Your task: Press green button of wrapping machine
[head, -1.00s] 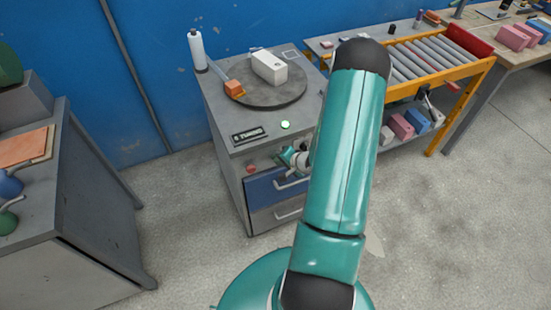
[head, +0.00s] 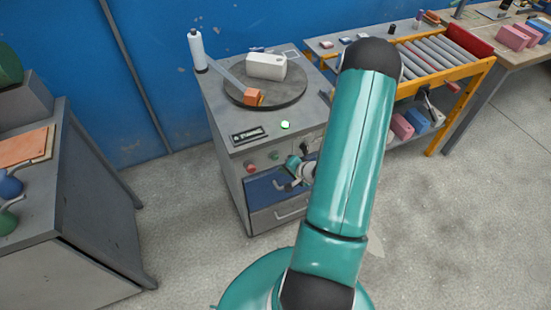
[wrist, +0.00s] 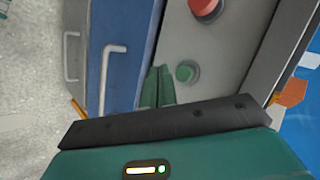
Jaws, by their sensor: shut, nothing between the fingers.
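The wrapping machine (head: 225,150) is a grey cabinet with a round turntable (head: 237,97) carrying a white box (head: 266,66). Its front panel holds a red button (head: 251,168) and a green button (head: 274,155). In the wrist view, the green button (wrist: 185,73) is a round knob in a grey ring, below the red button (wrist: 207,5). My gripper (wrist: 158,72) is shut and empty, its green fingertips just left of the green button. I see a small gap in the picture, but depth is hard to tell. In the head view, my gripper (head: 292,161) is right of the green button.
Below the buttons are a blue drawer (head: 265,184) and a grey drawer (head: 268,216) with protruding handles. An orange block (head: 254,97) sits at the turntable's edge. A green lamp (head: 285,125) glows on top. A roller conveyor (head: 470,67) stands right; a grey bench (head: 75,215) stands left.

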